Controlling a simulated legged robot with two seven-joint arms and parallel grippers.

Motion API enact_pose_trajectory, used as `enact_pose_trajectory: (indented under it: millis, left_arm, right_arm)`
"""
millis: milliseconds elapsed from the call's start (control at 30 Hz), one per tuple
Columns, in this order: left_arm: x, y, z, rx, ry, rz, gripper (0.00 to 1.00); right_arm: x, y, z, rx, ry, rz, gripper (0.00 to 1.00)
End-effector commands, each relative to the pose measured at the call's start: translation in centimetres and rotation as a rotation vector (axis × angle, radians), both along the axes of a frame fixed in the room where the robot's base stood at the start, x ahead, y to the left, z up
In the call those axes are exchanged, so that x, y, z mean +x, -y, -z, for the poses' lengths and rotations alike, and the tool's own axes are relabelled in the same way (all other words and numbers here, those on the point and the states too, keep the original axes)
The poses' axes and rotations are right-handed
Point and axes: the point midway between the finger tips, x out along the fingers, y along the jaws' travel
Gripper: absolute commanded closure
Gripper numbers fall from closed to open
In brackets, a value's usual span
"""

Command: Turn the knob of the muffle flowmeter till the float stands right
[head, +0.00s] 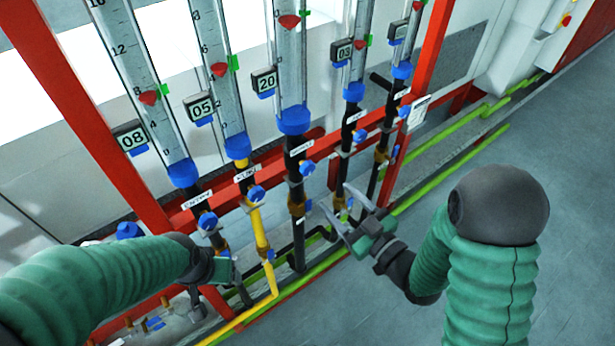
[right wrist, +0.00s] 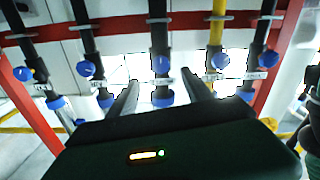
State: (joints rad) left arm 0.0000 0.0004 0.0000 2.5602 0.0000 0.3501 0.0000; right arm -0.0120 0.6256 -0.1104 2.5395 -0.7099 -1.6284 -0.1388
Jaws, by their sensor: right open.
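A row of flowmeter tubes has red floats, green side marks and blue knobs below. The name plates are too small to read, so I cannot tell which is the muffle flowmeter. The middle tube (head: 291,75) has a "20" tag; its red float (head: 289,21) stands near, perhaps slightly below, its green mark (head: 308,13). Its knob (head: 307,168) is blue. My right gripper (head: 335,198) is open and empty, right of the middle pipe. My left gripper (head: 225,272) is at lower left, fingers unclear.
Other tubes carry tags "08" (head: 131,137), "05" (head: 200,107) and "03" (head: 343,51). Red frame posts (head: 432,60) and a red crossbar surround the pipes. A yellow pipe (head: 258,222) and green floor pipes (head: 440,165) run low. Grey floor at right is free.

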Motion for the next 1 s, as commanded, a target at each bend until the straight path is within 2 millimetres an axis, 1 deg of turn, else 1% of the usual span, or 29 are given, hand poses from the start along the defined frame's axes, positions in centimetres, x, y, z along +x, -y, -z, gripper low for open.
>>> enact_pose_trajectory:
  millis: [33, 133, 167, 200, 433, 500, 600, 733, 967, 1000]
  left_arm:
    - [0.0, 0.0, 2.1, 0.000, 0.000, 0.000, 0.30]
    - [0.0, 0.0, 4.0, 0.000, 0.000, 0.000, 0.30]
    - [0.0, 0.0, 2.3, 0.000, -0.001, 0.000, 0.30]
    - [0.0, 0.0, 1.7, 0.000, -0.001, 0.000, 0.30]
    - [0.0, 0.0, 0.1, 0.000, 0.001, 0.000, 0.30]
    - [0.0, 0.0, -0.2, 0.000, 0.001, 0.000, 0.30]
    - [0.0, 0.0, -0.5, 0.000, 0.001, 0.000, 0.30]
    - [0.0, 0.0, -0.5, 0.000, 0.001, 0.000, 0.30]
    - [0.0, 0.0, -0.5, 0.000, 0.001, 0.000, 0.30]
    - [0.0, 0.0, -0.5, 0.000, 0.001, 0.000, 0.30]
  right_arm:
    - [0.3, -0.3, 0.9, 0.001, 0.008, -0.001, 0.41]
    - [0.9, -0.8, 0.7, 0.003, 0.008, 0.003, 0.41]
    - [1.6, -1.3, -0.3, 0.003, 0.002, -0.001, 0.41]
    - [2.4, -1.9, -0.5, 0.002, 0.000, 0.000, 0.41]
    - [6.9, -5.1, -0.5, 0.003, -0.001, 0.002, 0.41]
    - [8.0, -6.0, -0.4, 0.004, -0.001, 0.002, 0.41]
    - [9.1, -6.8, -0.3, 0.003, -0.001, 0.002, 0.41]
    - [9.8, -7.2, -0.2, 0.003, -0.001, 0.004, 0.41]
    - [9.9, -7.3, -0.1, 0.003, -0.001, 0.005, 0.41]
    - [9.9, -7.3, -0.1, 0.003, -0.001, 0.005, 0.47]
